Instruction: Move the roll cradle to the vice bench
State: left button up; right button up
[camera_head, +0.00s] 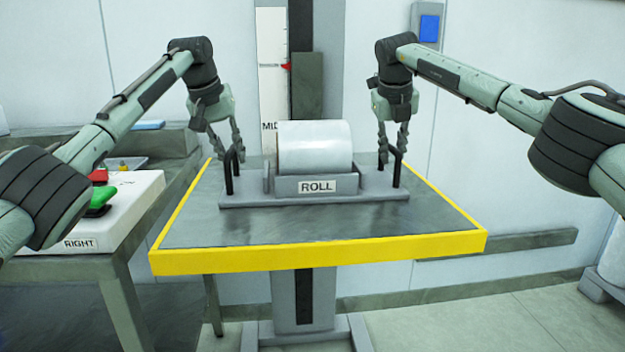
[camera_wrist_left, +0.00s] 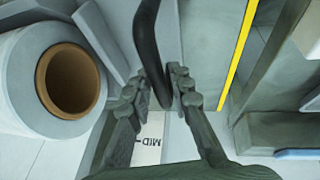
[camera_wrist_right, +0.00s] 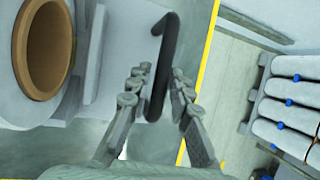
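The roll cradle (camera_head: 365,197) is a grey base with two black upright handles, labelled ROLL. It carries a large white roll (camera_head: 315,147) and rests on a yellow-edged lift table (camera_head: 320,230). My left gripper (camera_head: 230,152) is at the left handle (camera_head: 228,172); in the left wrist view the open fingers (camera_wrist_left: 158,90) stand on both sides of that handle (camera_wrist_left: 150,45). My right gripper (camera_head: 393,148) is at the right handle (camera_head: 396,170); in the right wrist view its open fingers (camera_wrist_right: 158,85) straddle the handle (camera_wrist_right: 160,65). Neither gripper clearly grips its handle.
A side bench (camera_head: 60,268) at the left holds a white box (camera_head: 130,190) labelled RIGHT with red and green buttons. Behind the lift table stands a column (camera_head: 272,75) with a red pointer and a MID mark. A rack of white rolls (camera_wrist_right: 290,105) shows in the right wrist view.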

pick_arm(q)
grip_shut()
pick_arm(e)
grip_shut()
